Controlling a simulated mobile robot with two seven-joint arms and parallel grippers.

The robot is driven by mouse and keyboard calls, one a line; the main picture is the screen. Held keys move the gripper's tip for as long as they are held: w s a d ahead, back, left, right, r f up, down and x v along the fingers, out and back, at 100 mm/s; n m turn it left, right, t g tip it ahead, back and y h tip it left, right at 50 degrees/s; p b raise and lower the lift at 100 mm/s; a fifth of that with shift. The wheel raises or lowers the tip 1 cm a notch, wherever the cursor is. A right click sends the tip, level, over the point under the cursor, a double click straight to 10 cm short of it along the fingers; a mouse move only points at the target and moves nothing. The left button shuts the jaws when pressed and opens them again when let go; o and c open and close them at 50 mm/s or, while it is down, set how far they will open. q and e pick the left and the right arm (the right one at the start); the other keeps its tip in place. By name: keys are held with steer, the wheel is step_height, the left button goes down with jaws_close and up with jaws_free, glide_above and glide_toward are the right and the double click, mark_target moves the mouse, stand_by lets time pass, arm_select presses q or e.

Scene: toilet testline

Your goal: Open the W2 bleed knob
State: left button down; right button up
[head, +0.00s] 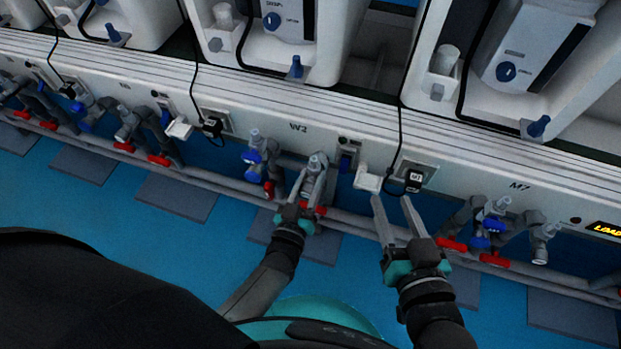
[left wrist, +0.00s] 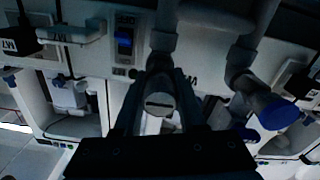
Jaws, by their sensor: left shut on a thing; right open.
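The W2 label (head: 298,127) is on the white panel in the head view. Below it is a grey pipe fitting with a blue handle (head: 252,156) and, to its right, a grey knob (head: 318,161). My left gripper (head: 306,188) is at this knob, with its fingers on either side. In the left wrist view the round, slotted end of the knob (left wrist: 159,103) sits between the fingers of the left gripper (left wrist: 156,108), which is shut on it. My right gripper (head: 393,205) is open and empty, in front of the panel below the M7 plug.
A black plug (head: 413,181) and a white bracket (head: 368,180) are close to my right fingers. Red valve handles (head: 452,245) and grey pipes run along the panel. White toilet units (head: 509,65) stand above.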

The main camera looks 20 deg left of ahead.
arm_select(q)
steer(key=shift+n, duration=0.3)
steer(key=n, duration=0.4)
steer(key=shift+w, duration=0.1)
steer(key=n, duration=0.4)
steer(key=shift+n+b, duration=0.3)
steer(key=shift+n, duration=0.2)
steer(key=n, duration=0.4)
steer(key=shift+b, duration=0.3)
steer(key=shift+n, duration=2.1)
arm_select(e)
steer(key=shift+s+a+r+m+t+y, duration=0.2)
steer(key=shift+s+a+r+t, duration=0.1)
steer(key=shift+r+t, duration=0.25)
steer(key=shift+s+a+r+m+t+y, duration=0.1)
steer(key=shift+s+a+r+t+y, duration=0.15)
steer(key=shift+t, duration=0.4)
arm_select(q)
steer(key=shift+a, duration=0.1)
